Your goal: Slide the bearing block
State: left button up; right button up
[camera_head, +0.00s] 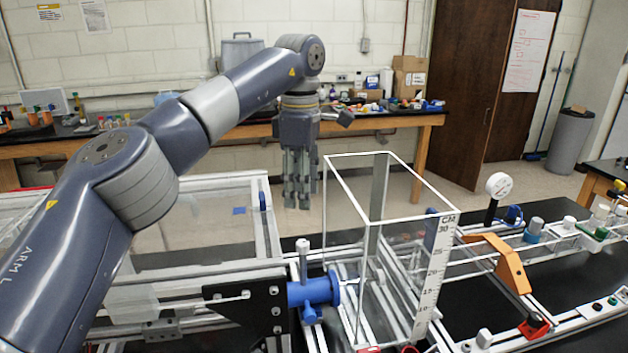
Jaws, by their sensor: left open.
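My left gripper (298,203) hangs pointing down near the picture's middle, left of the clear tank and above the far side of the frame. It is open, and I see nothing between its fingers. I cannot tell for sure which part is the bearing block. An orange angled block (511,264) sits on the rails of the extrusion frame (470,335) at the right. A blue fitting with a white-topped valve (316,291) is mounted at the front, beside a black plate (250,304). The gripper is apart from both. My right gripper is not in view.
The tall clear tank with white edges (345,213) and a centimetre scale (433,275) stands right of my gripper. A round white gauge (498,186) rises behind the orange block. A cluttered wooden bench (385,122) lines the back wall. Open floor lies between bench and frame.

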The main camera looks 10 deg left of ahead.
aim_at(305, 294)
jog(key=k+l, duration=0.15)
jog(key=k, duration=0.35)
jog(key=k+l, duration=0.15)
jog(key=k, duration=0.35)
jog(key=k+l, duration=0.15)
jog(key=k, duration=0.3)
